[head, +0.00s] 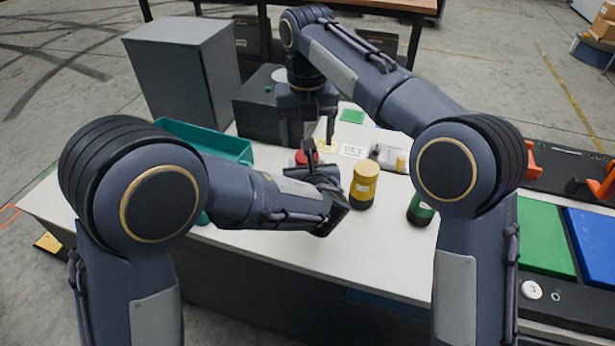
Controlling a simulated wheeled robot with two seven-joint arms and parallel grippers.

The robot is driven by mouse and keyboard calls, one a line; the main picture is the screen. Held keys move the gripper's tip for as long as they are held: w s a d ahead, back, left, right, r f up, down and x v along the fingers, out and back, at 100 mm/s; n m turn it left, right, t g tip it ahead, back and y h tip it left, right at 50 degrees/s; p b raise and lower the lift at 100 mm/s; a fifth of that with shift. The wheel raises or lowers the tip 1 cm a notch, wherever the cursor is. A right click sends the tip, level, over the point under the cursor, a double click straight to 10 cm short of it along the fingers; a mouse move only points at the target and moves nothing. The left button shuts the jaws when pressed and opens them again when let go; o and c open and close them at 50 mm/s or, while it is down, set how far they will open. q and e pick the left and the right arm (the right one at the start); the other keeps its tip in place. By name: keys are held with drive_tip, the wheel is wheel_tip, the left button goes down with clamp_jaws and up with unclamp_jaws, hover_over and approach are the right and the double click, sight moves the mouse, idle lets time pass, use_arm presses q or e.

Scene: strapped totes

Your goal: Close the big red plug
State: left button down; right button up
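A red round thing, which looks like the big red plug (308,157), stands on the white table (255,234) near the middle. Its lower part is hidden behind my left arm. My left gripper (318,164) is close beside it, with a dark finger overlapping it in the picture. Whether the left gripper touches the red thing I cannot tell. My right gripper (309,132) hangs down above and behind the red thing, its fingers small and partly lost against a dark box. I cannot tell how far either gripper is opened.
A yellow cylinder with a dark base (364,186) and a green one (420,209) stand right of the grippers. A teal tray (205,139), a dark box (258,110) and a grey cabinet (182,70) are left and behind. Green (535,240) and blue (595,245) panels lie right.

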drive_tip(key=o, duration=0.5)
drive_tip(key=shift+c, duration=0.2)
wheel_tip(320, 180, up, 8)
drive_tip(key=shift+f, duration=0.25)
use_arm(q)
drive_tip(key=c, duration=0.6)
unclamp_jaws()
drive_tip(key=shift+c, duration=0.2)
